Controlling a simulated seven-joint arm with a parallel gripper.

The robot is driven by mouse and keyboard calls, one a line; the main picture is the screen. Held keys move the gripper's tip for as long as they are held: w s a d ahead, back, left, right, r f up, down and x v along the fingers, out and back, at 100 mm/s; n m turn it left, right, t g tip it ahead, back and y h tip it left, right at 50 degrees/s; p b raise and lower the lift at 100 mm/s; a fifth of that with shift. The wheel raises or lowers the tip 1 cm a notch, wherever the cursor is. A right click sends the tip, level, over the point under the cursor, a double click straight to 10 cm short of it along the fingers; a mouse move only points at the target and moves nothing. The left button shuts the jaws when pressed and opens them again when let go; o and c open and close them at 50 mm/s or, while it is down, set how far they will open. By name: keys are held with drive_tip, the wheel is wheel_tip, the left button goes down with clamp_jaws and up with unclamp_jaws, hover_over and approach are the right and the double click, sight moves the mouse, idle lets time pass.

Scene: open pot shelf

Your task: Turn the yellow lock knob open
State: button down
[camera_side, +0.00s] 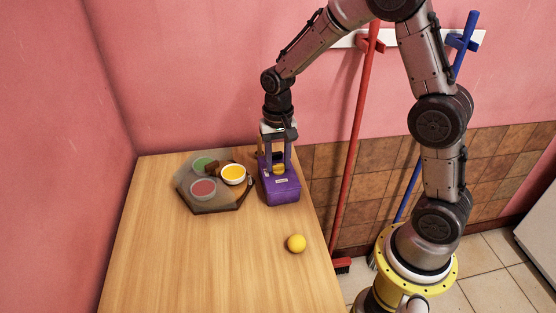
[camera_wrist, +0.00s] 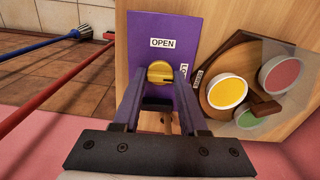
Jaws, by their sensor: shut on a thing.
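The purple lock box (camera_side: 282,189) stands near the table's right edge. In the wrist view its purple top (camera_wrist: 158,30) carries an OPEN label (camera_wrist: 162,43) and a second label at the right, partly hidden by a finger. The yellow lock knob (camera_wrist: 160,73) sits between my fingers, with a dark slot line across it. My gripper (camera_side: 279,168) points down over the box and is shut on the knob. The wrist view shows my gripper (camera_wrist: 158,85) with a finger on each side of the knob. The knob's lower part is hidden.
Left of the box, a dark board (camera_side: 209,208) holds bowls with yellow (camera_side: 233,174), red (camera_side: 203,188) and green (camera_side: 203,164) contents. A yellow ball (camera_side: 297,243) lies nearer on the table. The table's (camera_side: 190,265) front left is clear. Red and blue broom handles hang on the wall.

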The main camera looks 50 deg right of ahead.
drive_tip(key=shift+n, duration=0.6)
drive_tip(key=n, duration=0.7)
drive_tip(key=shift+n, duration=0.3)
drive_tip(key=n, duration=0.9)
idle(0.3)
drive_tip(key=shift+c, duration=2.2)
unclamp_jaws()
drive_tip(key=shift+r, duration=0.1)
